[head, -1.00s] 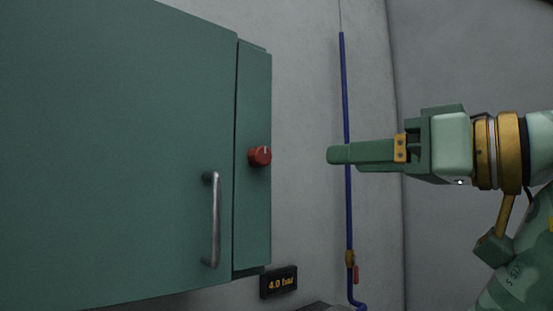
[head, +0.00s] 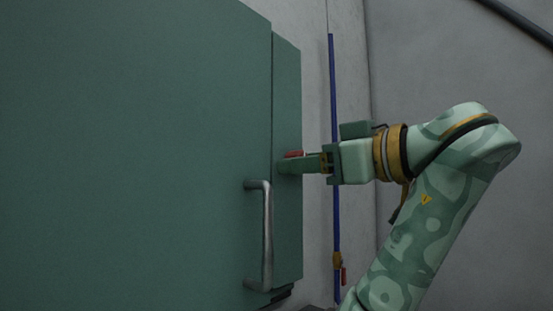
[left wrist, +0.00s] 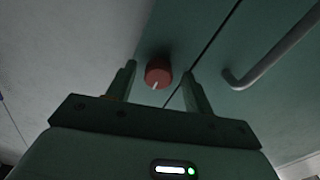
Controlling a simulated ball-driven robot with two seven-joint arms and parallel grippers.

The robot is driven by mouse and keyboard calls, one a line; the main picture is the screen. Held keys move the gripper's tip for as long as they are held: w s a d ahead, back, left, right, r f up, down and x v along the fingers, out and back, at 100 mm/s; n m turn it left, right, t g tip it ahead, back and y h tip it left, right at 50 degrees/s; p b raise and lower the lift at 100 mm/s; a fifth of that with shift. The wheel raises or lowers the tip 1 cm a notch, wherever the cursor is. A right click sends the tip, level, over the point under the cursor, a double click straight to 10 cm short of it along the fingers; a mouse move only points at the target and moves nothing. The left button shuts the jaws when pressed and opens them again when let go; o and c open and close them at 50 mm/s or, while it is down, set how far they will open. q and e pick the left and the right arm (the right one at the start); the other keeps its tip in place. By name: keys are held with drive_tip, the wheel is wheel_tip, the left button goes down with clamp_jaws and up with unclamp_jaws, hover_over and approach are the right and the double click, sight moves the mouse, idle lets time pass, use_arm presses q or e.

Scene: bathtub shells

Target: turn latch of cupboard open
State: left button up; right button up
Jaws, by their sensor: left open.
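The green cupboard (head: 130,150) fills the left of the head view. Its latch is a small red knob (head: 294,153) on the narrow side strip (head: 288,220), right of the door. In the left wrist view the knob (left wrist: 158,72) shows a white mark on its face. My left gripper (head: 283,167) is at the knob, partly hiding it. In the left wrist view its two fingers (left wrist: 159,70) are open, one on each side of the knob, with visible gaps. The door looks shut. My right gripper is not in view.
A grey metal door handle (head: 266,235) stands out from the door, left of and below the knob. A dark pipe (head: 515,22) is at the top right.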

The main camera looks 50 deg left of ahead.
use_arm(q)
drive_tip(key=shift+a, duration=0.2)
drive_tip(key=shift+w+d, duration=0.15)
drive_tip(key=shift+d, duration=0.05)
drive_tip(key=shift+c, duration=0.6)
drive_tip(key=c, duration=0.9)
drive_tip(key=shift+o, duration=0.2)
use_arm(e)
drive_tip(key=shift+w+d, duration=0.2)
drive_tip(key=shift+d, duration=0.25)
use_arm(q)
drive_tip(key=shift+r+m, duration=0.1)
drive_tip(key=shift+m, duration=0.2)
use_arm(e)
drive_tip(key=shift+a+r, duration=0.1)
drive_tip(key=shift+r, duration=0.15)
use_arm(q)
drive_tip(key=m+p, duration=0.3)
drive_tip(key=m, duration=1.4)
drive_tip(key=shift+p, duration=0.3)
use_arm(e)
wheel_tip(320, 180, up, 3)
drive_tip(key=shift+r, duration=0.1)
use_arm(q)
drive_tip(key=shift+m, duration=0.3)
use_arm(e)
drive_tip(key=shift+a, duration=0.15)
